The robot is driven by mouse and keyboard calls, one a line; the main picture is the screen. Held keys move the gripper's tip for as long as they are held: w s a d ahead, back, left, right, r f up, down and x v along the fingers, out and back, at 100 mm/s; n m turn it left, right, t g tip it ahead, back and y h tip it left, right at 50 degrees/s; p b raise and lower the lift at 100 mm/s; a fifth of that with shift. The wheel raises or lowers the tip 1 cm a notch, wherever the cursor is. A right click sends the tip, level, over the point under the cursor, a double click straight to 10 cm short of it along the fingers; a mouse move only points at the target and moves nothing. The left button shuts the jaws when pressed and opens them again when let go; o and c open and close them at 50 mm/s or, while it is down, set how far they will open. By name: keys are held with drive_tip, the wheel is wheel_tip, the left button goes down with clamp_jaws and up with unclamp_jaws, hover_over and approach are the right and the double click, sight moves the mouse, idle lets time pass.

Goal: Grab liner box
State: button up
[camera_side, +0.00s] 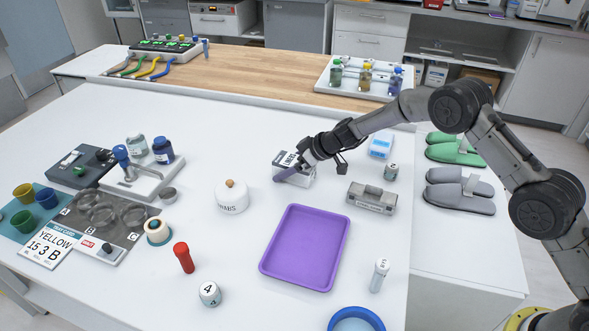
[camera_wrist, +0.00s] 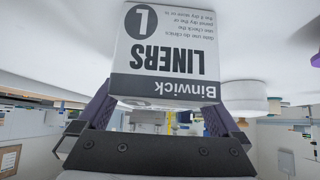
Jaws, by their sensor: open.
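The liner box (camera_side: 284,160) is a small white carton with a dark band and the word LINERS, standing on the white table behind the purple tray. In the wrist view the liner box (camera_wrist: 165,50) appears upside down, close up, with its printed face filling the upper middle. My gripper (camera_side: 290,173) is at the box, with a purple finger across its near side. In the wrist view my gripper (camera_wrist: 160,112) is open, with one purple finger at each side of the box. Whether the fingers touch it cannot be told.
A purple tray (camera_side: 305,247) lies in front of the box. A white lidded jar (camera_side: 232,198) stands to its left. Bare table lies between the jar and the tray.

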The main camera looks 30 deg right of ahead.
drive_tip(key=shift+w+a+f, duration=0.1)
drive_tip(key=c, duration=1.5)
